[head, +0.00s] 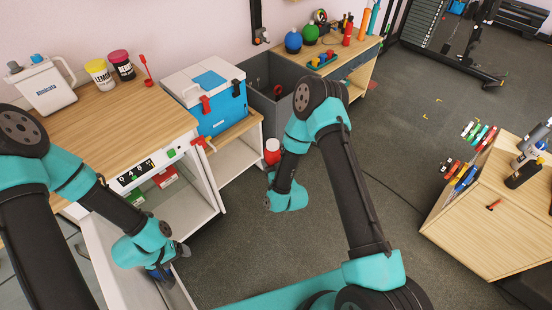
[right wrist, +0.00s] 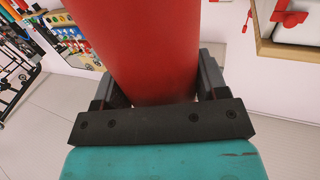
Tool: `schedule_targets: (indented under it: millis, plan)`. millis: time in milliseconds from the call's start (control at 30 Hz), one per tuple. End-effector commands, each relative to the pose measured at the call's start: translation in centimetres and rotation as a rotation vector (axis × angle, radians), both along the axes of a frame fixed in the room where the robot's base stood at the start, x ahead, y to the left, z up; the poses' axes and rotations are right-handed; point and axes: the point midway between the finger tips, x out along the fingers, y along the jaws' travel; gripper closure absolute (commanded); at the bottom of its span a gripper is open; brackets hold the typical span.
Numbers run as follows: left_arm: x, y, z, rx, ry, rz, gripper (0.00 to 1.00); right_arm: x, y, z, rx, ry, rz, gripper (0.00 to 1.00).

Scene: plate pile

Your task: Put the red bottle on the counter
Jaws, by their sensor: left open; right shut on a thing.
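The red bottle (right wrist: 150,45) fills the middle of the right wrist view, between the dark fingers of my right gripper (right wrist: 158,88), which is shut on it. In the head view a red part with a white band, which looks like the same bottle (head: 272,157), shows beside my right wrist, right of the low shelf; the right fingers are hidden there. The wooden counter (head: 135,120) is at the left. My left gripper (head: 168,268) is open, low in front of the cabinet under the counter, apart from the bottle.
On the counter stand a white jug (head: 42,88), a yellow tub (head: 100,72) and a dark tub (head: 121,65). A blue-white cooler (head: 208,100) and a grey bin (head: 268,85) stand behind. The counter's front middle is clear. A wooden cabinet (head: 475,228) is at right.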

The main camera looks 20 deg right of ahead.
Motion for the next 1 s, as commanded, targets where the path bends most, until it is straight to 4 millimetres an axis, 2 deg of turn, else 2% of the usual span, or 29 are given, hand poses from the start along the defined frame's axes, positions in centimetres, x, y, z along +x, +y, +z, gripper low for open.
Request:
schedule_targets:
  millis: [100, 700, 900, 1000]
  plan:
    - [0.0, 0.0, 0.0, 0.000, 0.000, 0.000, 0.24, -0.4, 1.6, 2.4, 0.001, -0.004, 0.071, 0.71]
    - [0.0, 0.0, 0.0, 0.000, 0.000, 0.000, 0.24, -2.4, 9.4, 13.1, 0.000, -0.005, 0.428, 0.71]
    - [0.0, 0.0, 0.0, 0.000, 0.000, 0.000, 0.24, -2.9, 11.6, 16.1, 0.000, -0.004, 0.528, 0.71]
    - [0.0, 0.0, 0.0, 0.000, 0.000, 0.000, 0.24, -3.1, 12.3, 16.9, 0.000, -0.002, 0.558, 0.71]
